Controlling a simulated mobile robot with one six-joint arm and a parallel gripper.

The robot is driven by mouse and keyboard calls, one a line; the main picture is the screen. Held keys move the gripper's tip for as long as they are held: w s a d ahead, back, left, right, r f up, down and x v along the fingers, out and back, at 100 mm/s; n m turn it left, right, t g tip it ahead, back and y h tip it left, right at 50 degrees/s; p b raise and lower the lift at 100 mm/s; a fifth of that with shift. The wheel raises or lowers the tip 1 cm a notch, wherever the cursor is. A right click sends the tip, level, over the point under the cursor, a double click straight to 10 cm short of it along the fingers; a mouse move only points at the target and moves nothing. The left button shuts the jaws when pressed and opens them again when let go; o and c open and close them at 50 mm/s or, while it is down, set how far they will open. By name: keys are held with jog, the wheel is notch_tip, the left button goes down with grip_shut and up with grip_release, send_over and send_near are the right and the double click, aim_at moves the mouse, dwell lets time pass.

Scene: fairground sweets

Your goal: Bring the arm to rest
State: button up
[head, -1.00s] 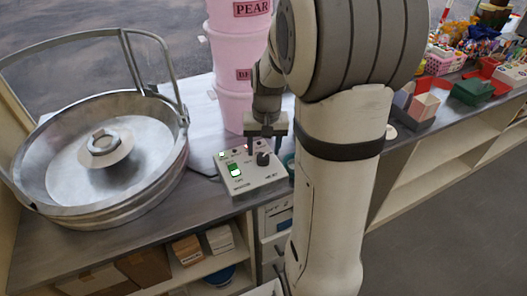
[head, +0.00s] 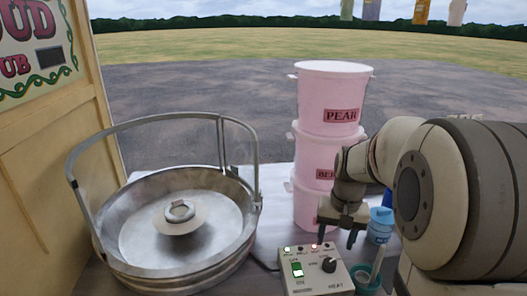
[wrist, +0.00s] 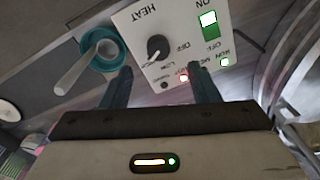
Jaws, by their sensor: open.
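My gripper (head: 337,239) is open and empty, pointing down above the back edge of the white control box (head: 313,281). Its two fingers stand apart, clear of the black heat knob (head: 329,265). In the wrist view the open fingers (wrist: 160,73) reach toward the box's panel (wrist: 180,20), with the knob (wrist: 157,48) beyond them. The box's switch (head: 297,269) shows green. Small lights glow along its back edge, one of them red (head: 314,246). My arm comes in from the right and is bent.
A round metal pan with a raised hoop (head: 150,262) stands left of the box. Stacked pink tubs (head: 322,150) stand close behind my gripper. A blue-lidded jar (head: 380,226) and a teal cup with a stick (head: 367,281) sit to the right, near my arm.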

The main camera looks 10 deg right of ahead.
jog(key=s+a+r+n+t, duration=0.1)
jog(key=s+a+n, duration=0.1)
jog(key=s+a, duration=0.2)
jog(key=s+a+r+n+t, duration=0.1)
jog(key=s+a, duration=0.4)
jog(key=s, duration=0.5)
jog(key=shift+s+a+n+h, duration=0.15)
jog(key=shift+n+h, duration=0.15)
jog(key=shift+n, duration=0.1)
